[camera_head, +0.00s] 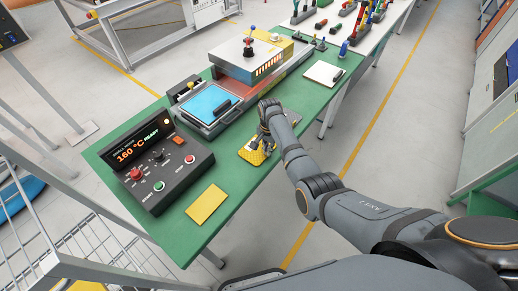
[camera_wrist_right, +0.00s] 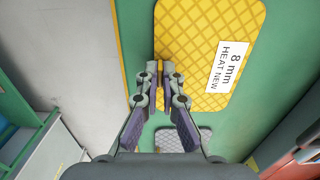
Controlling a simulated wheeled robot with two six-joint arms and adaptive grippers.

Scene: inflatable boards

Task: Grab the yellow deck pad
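The yellow deck pad (camera_head: 250,155) lies at the front edge of the green table, partly covered by my right gripper (camera_head: 266,140). In the right wrist view the deck pad (camera_wrist_right: 200,45) has a diamond pattern and a white label reading "8 mm HEAT NEW". My right gripper (camera_wrist_right: 160,70) reaches over its lower left part. The fingertips are close together with a narrow gap, and yellow shows between them. Whether they touch or pinch the pad cannot be told. My left gripper is not in view.
A plain yellow plate (camera_head: 207,205) lies nearer on the green table (camera_head: 215,235). A dark control box (camera_head: 160,172) reads 160 °C READY. A blue-topped press (camera_head: 208,103) and a clipboard (camera_head: 323,74) are farther back. A grey mesh patch (camera_wrist_right: 180,138) shows behind the fingers.

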